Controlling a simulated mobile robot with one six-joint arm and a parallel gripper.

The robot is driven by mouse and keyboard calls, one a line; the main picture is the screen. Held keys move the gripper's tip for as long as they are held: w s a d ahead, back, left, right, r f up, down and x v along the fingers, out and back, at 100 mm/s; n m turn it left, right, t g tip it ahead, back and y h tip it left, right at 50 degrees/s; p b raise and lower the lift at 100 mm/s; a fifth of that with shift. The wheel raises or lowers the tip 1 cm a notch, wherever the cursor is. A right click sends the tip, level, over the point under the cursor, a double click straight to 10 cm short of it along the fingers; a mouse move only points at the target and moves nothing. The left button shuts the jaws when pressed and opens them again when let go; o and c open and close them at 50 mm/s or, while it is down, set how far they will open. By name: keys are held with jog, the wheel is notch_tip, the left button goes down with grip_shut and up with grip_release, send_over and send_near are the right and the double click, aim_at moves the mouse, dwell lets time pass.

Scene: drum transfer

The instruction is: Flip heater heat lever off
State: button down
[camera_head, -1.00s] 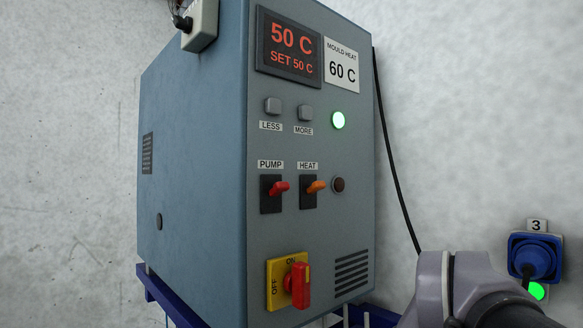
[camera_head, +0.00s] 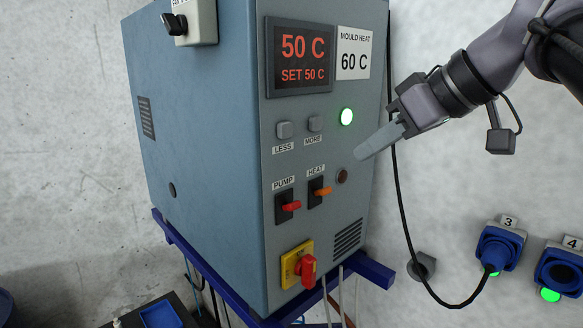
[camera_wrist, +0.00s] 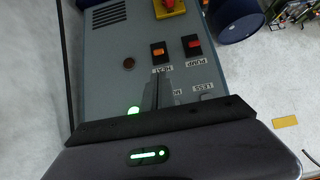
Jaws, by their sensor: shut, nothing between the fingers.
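The heater is a blue-grey cabinet (camera_head: 240,225). Its HEAT lever (camera_head: 323,192) is orange on a black plate, to the right of the red PUMP lever (camera_head: 291,206). The HEAT lever sticks out from the panel; I cannot tell surely which way it is set. My gripper (camera_head: 360,154) is shut and empty, up and to the right of the HEAT lever, apart from it. In the wrist view the panel is upside down; the orange HEAT lever (camera_wrist: 157,53) and red PUMP lever (camera_wrist: 194,44) lie beyond my fingers (camera_wrist: 160,82), which partly hide the button labels.
A display (camera_head: 300,59) reads 50 C, SET 50 C. A green lamp (camera_head: 347,116) is lit and a dark round lamp (camera_head: 342,176) sits right of HEAT. A red rotary switch (camera_head: 308,270) is below. A black cable hangs beside the cabinet to blue socket 3 (camera_head: 500,248).

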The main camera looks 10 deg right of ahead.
send_near(315, 186)
jog(key=x, duration=0.4)
jog(key=shift+w+a+f, duration=0.2)
